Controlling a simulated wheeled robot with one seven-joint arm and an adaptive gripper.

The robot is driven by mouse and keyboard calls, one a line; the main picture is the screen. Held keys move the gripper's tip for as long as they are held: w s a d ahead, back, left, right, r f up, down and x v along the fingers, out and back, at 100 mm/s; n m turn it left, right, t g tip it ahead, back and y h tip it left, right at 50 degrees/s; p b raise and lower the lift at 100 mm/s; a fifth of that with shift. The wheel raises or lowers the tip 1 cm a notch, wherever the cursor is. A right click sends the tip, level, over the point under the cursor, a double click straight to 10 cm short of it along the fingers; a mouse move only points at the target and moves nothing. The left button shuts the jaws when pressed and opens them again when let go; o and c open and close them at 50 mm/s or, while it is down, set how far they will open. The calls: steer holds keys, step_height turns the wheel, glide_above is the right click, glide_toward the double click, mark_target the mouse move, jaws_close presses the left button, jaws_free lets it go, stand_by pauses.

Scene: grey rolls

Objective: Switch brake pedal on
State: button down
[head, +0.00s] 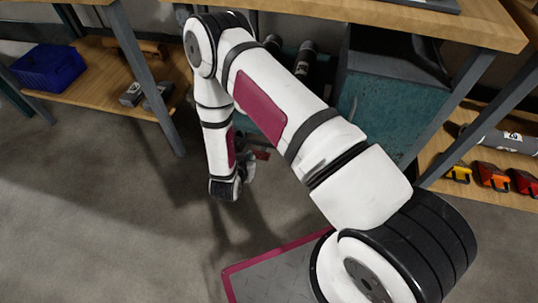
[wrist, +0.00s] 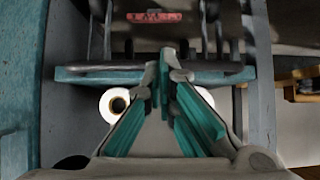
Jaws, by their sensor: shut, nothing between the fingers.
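In the wrist view my gripper (wrist: 164,72) points at a teal and grey machine frame, its two teal-padded fingers together with nothing visible between them. A red strip with a pale label (wrist: 155,17) lies beyond the fingertips, near the top of the picture. It may be the brake pedal, but I cannot tell for sure. A grey crossbar (wrist: 100,70) runs near the fingertips; contact cannot be told. In the head view my gripper (head: 249,170) is low under the workbench and partly hidden. A small red part (head: 262,155) shows just beside it.
Two white rolls (wrist: 115,104) show behind the fingers. A teal machine body (head: 385,108) stands under the workbench (head: 400,22). A blue crate (head: 48,68) sits on a left shelf. Yellow, orange and red items (head: 492,176) line a right shelf. Grey floor (head: 90,220) is clear at left.

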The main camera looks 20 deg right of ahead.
mark_target(259, 157)
steer(key=shift+s+d+f, duration=0.25)
steer(key=shift+d+f, duration=0.05)
steer(key=shift+d, duration=0.05)
steer(key=shift+b+x, duration=2.3)
steer(key=shift+x, duration=2.7)
